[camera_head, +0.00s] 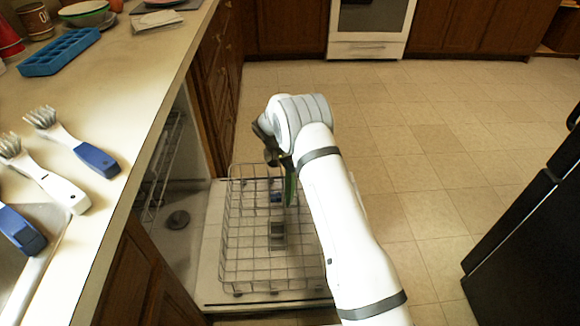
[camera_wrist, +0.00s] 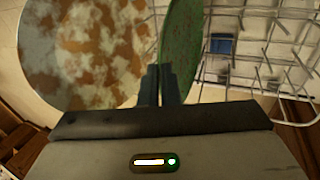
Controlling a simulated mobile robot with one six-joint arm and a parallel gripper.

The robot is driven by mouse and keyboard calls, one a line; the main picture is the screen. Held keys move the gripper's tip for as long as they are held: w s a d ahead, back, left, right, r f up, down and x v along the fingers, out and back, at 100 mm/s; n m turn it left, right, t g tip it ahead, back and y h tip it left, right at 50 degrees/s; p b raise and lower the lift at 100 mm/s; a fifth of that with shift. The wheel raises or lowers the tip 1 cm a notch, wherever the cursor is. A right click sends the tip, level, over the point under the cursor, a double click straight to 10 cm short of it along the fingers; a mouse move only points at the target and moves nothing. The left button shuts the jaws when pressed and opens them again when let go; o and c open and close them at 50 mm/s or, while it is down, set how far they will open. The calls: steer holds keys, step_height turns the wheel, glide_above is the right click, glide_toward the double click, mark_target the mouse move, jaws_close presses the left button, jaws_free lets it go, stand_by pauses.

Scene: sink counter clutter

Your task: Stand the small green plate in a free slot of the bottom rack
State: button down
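My gripper (camera_wrist: 162,85) is shut on the small green plate (camera_wrist: 180,38), which hangs nearly edge-on from the fingertips. In the head view the plate (camera_head: 290,185) shows as a thin green strip below my gripper (camera_head: 280,160), over the bottom rack (camera_head: 224,232). The rack is a wire basket pulled out on the open dishwasher door. In the wrist view the rack's wires and tines (camera_wrist: 270,65) show to the right of the plate. Whether the plate touches the rack cannot be told. My arm hides the rack's right side in the head view.
A large mottled grey-brown disc (camera_wrist: 85,50) is close left of the green plate in the wrist view. A small blue item (camera_head: 276,197) sits in the rack. Brushes (camera_head: 75,142) and a blue tray (camera_head: 60,52) are on the counter. The floor to the right is clear.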

steer(key=shift+f+b, duration=0.3)
steer(key=shift+f, duration=0.05)
stand_by(0.6)
steer(key=c, duration=1.6)
jaws_free()
steer(key=p+v, duration=0.1)
steer(key=v, duration=0.6)
steer(key=shift+a+r+p, duration=0.15)
steer(key=shift+r+p, duration=0.2)
steer(key=shift+r, duration=0.05)
